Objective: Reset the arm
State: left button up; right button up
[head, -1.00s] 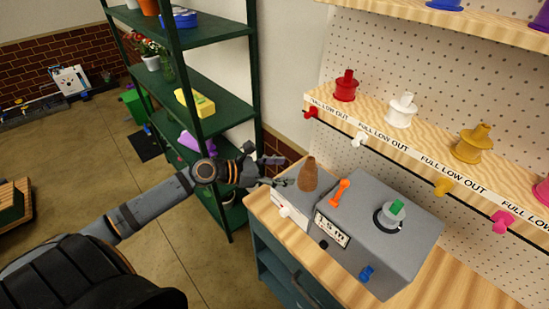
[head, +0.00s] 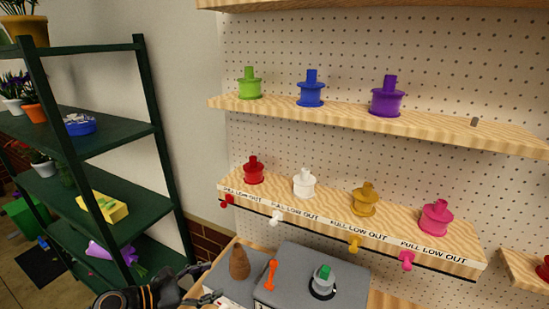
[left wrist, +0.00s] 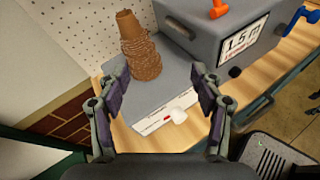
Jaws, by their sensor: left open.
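My left gripper (head: 211,298) is at the bottom of the head view, just left of the grey box with the brown pots. In the left wrist view the left gripper (left wrist: 158,100) has its two fingers wide apart with nothing between them. Beyond the fingers a stack of brown pots (left wrist: 139,50) stands upright on a low grey box (left wrist: 165,98). The stack (head: 239,264) also shows in the head view, apart from the fingers. My right gripper is not in view.
A larger grey machine (head: 312,272) with an orange lever (head: 270,274) and a green-topped knob stands beside the box. Wooden shelves with colored spools, such as the red spool (head: 253,171), hang on the pegboard. A green rack (head: 160,150) stands at left.

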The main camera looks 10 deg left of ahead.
pick_arm(q)
jog(key=s+d+f+m+g+y, duration=0.1)
jog(key=s+d+f+m+g, duration=0.1)
jog(key=s+d+f+m, duration=0.45)
jog(key=s+d+f+m+g+y, duration=0.1)
jog(key=s+m+g, duration=0.15)
jog(key=m, duration=0.65)
jog(key=s+a+f+m+g+y, duration=0.2)
jog(key=s+a+m+y, duration=0.6)
jog(key=a+m+y, duration=0.15)
notch_tip(320, 180, down, 31)
jog(key=s+a+b, duration=0.3)
jog(key=b, duration=0.1)
jog(key=s+f+g+b, duration=0.2)
jog(key=s+f, duration=1.5)
jog(key=f, duration=0.1)
jog(key=shift+s+a+b, duration=0.3)
jog(key=shift+b, duration=0.1)
